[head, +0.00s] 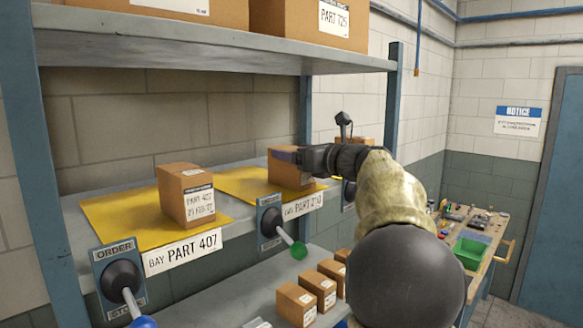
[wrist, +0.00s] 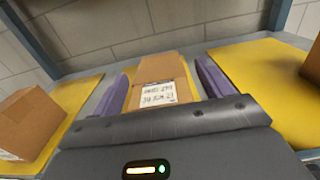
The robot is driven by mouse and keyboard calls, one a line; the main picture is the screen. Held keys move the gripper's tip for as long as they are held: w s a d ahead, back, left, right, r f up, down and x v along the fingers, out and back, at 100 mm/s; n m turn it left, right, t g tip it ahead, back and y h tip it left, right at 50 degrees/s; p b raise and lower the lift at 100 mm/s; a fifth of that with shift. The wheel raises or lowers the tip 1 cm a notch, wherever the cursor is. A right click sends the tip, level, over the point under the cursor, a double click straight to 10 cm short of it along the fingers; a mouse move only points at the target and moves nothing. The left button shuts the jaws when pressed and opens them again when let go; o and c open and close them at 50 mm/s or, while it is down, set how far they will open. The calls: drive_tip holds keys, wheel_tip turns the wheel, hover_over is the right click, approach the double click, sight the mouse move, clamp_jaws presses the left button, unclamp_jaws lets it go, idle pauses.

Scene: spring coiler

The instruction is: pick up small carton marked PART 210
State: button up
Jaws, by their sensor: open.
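A small brown carton (head: 291,170) stands on the yellow mat (head: 245,183) of the bay labelled PART 210 (head: 303,204). My gripper (head: 286,156) reaches it from the right in the head view, and the near side of the carton is partly hidden by it. In the wrist view the carton (wrist: 165,70) stands between the two purple fingers of my gripper (wrist: 160,80), with its white label facing the camera. The label's print is too blurred to read surely. The fingers are open, one on each side; whether either touches the carton I cannot tell.
A carton marked PART 407 (head: 187,194) stands on the neighbouring yellow mat. Levers with a green knob (head: 299,250) and a blue knob (head: 143,321) stick out from the shelf front. An upper shelf (head: 200,52) hangs above. Several small cartons (head: 297,303) stand on the lower shelf.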

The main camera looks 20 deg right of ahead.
drive_tip(key=shift+r, duration=0.1)
drive_tip(key=c, duration=1.5)
wheel_tip(320, 180, up, 10)
drive_tip(key=shift+p, duration=0.4)
